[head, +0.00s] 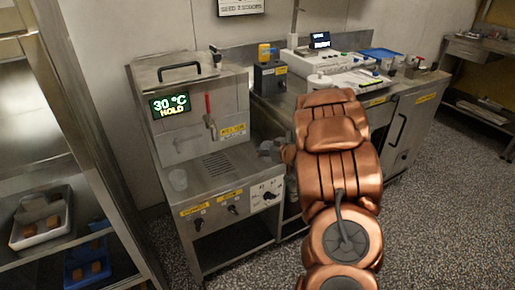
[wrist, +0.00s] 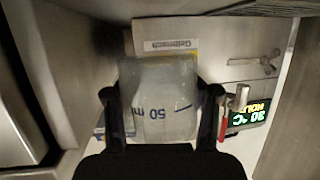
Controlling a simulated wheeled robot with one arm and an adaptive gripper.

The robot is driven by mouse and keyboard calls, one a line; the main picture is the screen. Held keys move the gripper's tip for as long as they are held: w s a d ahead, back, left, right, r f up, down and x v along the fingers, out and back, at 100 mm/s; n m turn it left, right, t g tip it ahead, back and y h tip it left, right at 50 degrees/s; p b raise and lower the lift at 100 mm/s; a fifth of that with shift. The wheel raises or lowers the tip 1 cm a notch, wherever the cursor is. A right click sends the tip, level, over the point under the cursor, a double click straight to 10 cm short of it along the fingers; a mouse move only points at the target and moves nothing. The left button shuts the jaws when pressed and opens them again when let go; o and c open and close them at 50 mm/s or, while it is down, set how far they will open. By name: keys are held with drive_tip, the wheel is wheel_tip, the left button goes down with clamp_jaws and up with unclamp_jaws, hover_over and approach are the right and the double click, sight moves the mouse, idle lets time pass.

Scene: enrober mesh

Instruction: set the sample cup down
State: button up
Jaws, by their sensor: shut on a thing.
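The sample cup (wrist: 165,100) is translucent, with dark "50 ml" print, and fills the middle of the wrist view. My gripper (wrist: 163,112) has one finger on each side of the cup and is shut on it. In the head view my gripper (head: 271,149) is beside the right front of the steel machine (head: 200,110), mostly hidden by my copper arm. The held cup is hard to make out there. The wrist picture is turned over, with the display upside down. I cannot tell what is directly under the cup.
A tap with a red lever (head: 208,106) is above the grille. A bench (head: 375,90) with instruments is behind my arm. A rack (head: 85,130) stands left.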

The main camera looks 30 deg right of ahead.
drive_tip(key=w, duration=0.2)
drive_tip(key=w+d, duration=0.1)
drive_tip(key=w, duration=0.2)
drive_tip(key=shift+w+d+f, duration=0.25)
drive_tip(key=shift+w+d, duration=0.1)
drive_tip(key=shift+w, duration=0.05)
drive_tip(key=shift+f, duration=1.8)
drive_tip(key=shift+f, duration=0.15)
drive_tip(key=o, duration=0.8)
